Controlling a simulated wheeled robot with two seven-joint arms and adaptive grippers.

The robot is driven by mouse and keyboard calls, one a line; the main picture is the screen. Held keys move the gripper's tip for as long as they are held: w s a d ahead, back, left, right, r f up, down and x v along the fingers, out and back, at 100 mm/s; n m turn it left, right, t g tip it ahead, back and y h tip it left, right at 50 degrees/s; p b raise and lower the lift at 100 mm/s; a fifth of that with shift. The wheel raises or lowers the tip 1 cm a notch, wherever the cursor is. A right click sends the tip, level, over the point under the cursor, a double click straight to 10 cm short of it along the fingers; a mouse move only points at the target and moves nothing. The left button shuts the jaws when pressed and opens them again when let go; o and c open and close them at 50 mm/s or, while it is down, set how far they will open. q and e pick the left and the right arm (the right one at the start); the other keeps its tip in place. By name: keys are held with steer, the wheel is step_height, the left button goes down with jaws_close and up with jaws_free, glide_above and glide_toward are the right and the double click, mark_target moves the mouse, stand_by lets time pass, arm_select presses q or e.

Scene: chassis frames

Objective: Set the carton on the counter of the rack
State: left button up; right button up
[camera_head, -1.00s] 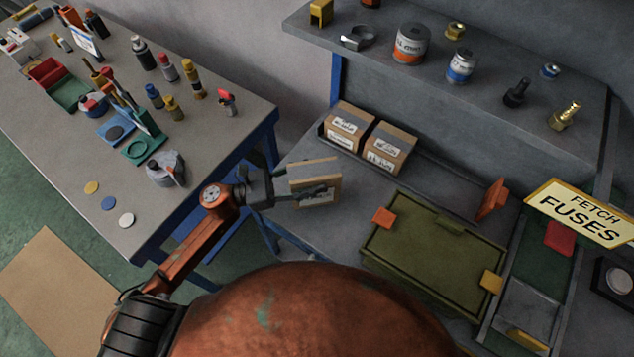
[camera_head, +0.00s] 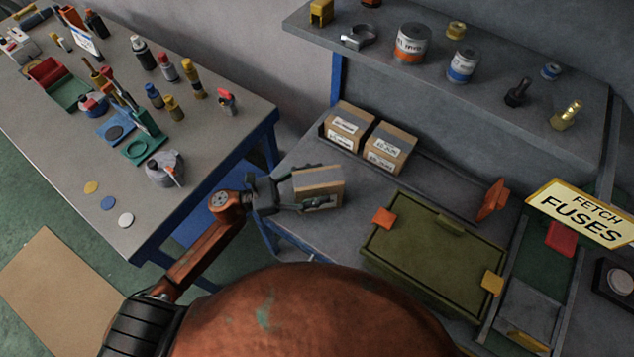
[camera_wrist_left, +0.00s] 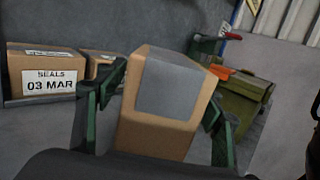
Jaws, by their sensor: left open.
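The carton (camera_head: 319,182) is a small tan box with a grey patch on it. It is on the grey counter of the rack (camera_head: 350,228), near the counter's left edge, and appears to rest on it. My left gripper (camera_head: 306,188) is open, with its fingers to either side of the carton. In the left wrist view the carton (camera_wrist_left: 165,95) stands between the two green-padded fingers (camera_wrist_left: 160,115), and its lower end is partly hidden by the gripper. My right gripper is not in view.
Two labelled boxes (camera_head: 384,147) sit in a bin behind the carton. An olive case (camera_head: 430,255) with orange and yellow tabs lies to the right. An upper shelf (camera_head: 385,62) holds cans and fittings. A cluttered workbench (camera_head: 85,160) stands at the left.

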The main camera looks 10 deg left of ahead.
arm_select(q)
steer(key=b+v, duration=0.1)
steer(key=v, duration=1.1)
stand_by(1.4)
